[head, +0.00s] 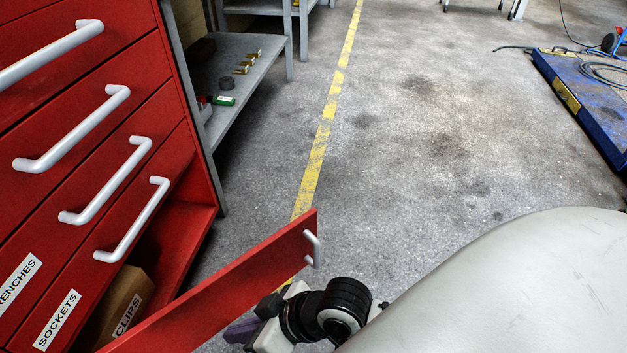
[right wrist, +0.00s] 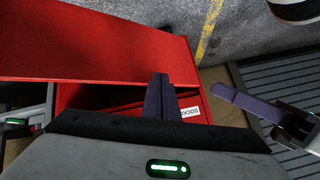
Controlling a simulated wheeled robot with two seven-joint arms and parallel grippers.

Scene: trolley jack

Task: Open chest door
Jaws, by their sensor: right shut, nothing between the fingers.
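The red chest (head: 108,160) stands at the left of the head view, with several silver-handled drawers. Its low red door (head: 235,277) stands swung out from the chest front, its silver handle (head: 312,249) near the far end. A cardboard box (head: 118,306) labelled CLIPS shows in the open compartment. My right gripper (head: 240,331) is low beside the door, partly cut off by the frame. In the right wrist view its purple fingers (right wrist: 160,98) are together and empty, close to the red panel (right wrist: 95,45); contact is unclear. My left gripper (right wrist: 240,100) shows there at the right, its opening unclear.
A grey metal shelf (head: 232,75) with small items stands behind the chest. A yellow line (head: 322,135) crosses the floor. Open concrete floor (head: 450,120) lies beyond the door. A blue platform (head: 590,95) is at the far right.

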